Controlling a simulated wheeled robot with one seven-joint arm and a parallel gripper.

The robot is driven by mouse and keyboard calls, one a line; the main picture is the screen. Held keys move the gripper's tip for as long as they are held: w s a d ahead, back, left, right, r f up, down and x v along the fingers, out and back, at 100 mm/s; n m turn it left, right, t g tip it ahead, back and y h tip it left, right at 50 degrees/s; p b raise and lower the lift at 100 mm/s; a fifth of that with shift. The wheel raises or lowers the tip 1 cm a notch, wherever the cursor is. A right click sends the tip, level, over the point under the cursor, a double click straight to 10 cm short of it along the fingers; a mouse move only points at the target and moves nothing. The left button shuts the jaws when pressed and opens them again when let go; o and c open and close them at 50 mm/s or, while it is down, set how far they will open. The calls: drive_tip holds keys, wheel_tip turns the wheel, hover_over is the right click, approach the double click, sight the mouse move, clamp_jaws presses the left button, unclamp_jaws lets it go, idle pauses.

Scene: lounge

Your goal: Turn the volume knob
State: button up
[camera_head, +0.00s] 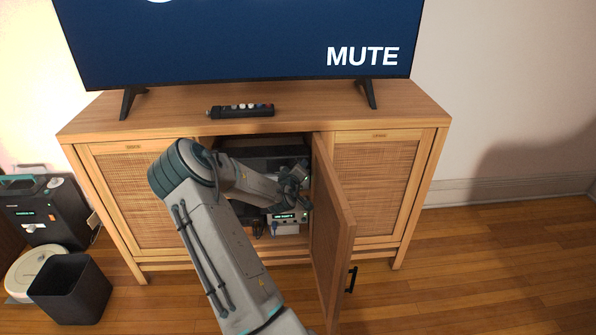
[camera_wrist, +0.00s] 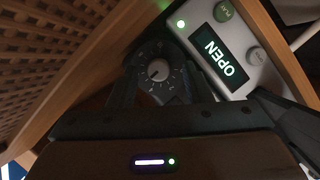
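The volume knob (camera_wrist: 158,70) is a small round light-grey dial with a pointer line and white marks around it, on a dark panel in the wrist view. My gripper (camera_wrist: 157,55) has its dark fingers spread, one on each side of the knob. I cannot tell whether they touch it. In the head view my gripper (camera_head: 290,190) reaches into the open middle compartment of the wooden cabinet (camera_head: 100,128), and the knob is hidden there.
A white device (camera_wrist: 235,55) with a lit "OPEN" display sits right beside the knob. The cabinet door (camera_head: 333,235) stands open right of my arm. A TV (camera_head: 240,50) reading "MUTE" and a remote (camera_head: 241,111) are on top. A dark bin (camera_head: 70,288) stands lower left.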

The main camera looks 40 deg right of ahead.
drive_tip(key=p+v, duration=0.2)
drive_tip(key=v, duration=1.2)
drive_tip(key=shift+w+f, duration=0.1)
drive_tip(key=shift+f, duration=0.05)
